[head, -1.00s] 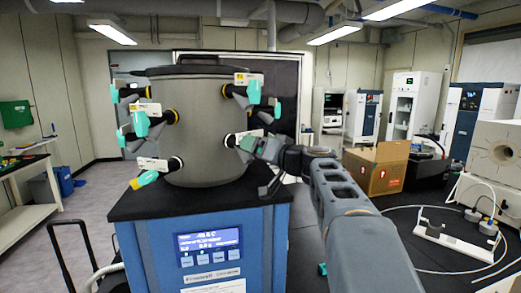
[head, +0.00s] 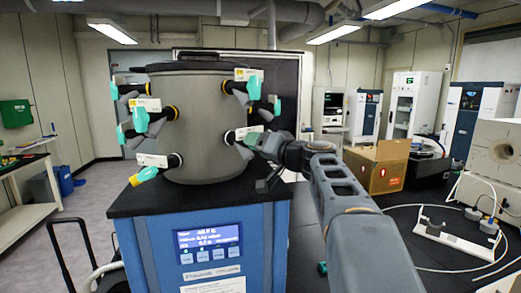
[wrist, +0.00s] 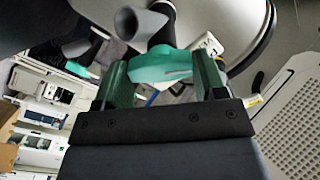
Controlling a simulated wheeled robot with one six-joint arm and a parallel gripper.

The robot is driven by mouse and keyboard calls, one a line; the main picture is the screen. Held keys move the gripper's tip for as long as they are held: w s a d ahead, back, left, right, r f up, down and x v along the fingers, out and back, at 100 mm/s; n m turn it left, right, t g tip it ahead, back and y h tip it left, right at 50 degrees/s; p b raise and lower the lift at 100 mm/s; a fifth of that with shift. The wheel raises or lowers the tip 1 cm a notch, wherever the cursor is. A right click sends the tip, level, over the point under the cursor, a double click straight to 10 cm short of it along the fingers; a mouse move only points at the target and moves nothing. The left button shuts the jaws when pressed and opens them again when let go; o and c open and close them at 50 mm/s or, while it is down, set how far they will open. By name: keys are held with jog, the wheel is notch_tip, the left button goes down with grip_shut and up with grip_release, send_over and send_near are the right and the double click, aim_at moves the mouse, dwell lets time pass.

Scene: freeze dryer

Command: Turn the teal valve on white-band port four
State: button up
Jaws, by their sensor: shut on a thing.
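The grey drum (head: 205,125) of the freeze dryer has several side ports with teal valves and small labels. My gripper (head: 256,142) is at the lower right port of the drum in the head view. In the wrist view, my gripper (wrist: 162,76) is shut on a teal valve handle (wrist: 160,64), with one green finger on each side. The handle still sits on its port beside the drum. The gripper hides part of this valve in the head view, and I cannot read its label (head: 247,132) clearly.
Another teal valve (head: 252,90) is above my gripper. More valves, one with a yellow tip (head: 134,181), line the left side. The blue cabinet (head: 250,235) with a display is below the drum. A cardboard box (head: 376,168) stands to the right.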

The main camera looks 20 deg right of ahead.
jog(key=m+b, duration=0.2)
jog(key=m, duration=0.8)
jog(key=shift+a+f, duration=0.1)
dwell(0.5)
jog(key=o, duration=0.9)
jog(key=b+v, duration=0.4)
jog(key=v, duration=1)
jog(key=shift+b, duration=0.3)
jog(key=shift+w, duration=0.1)
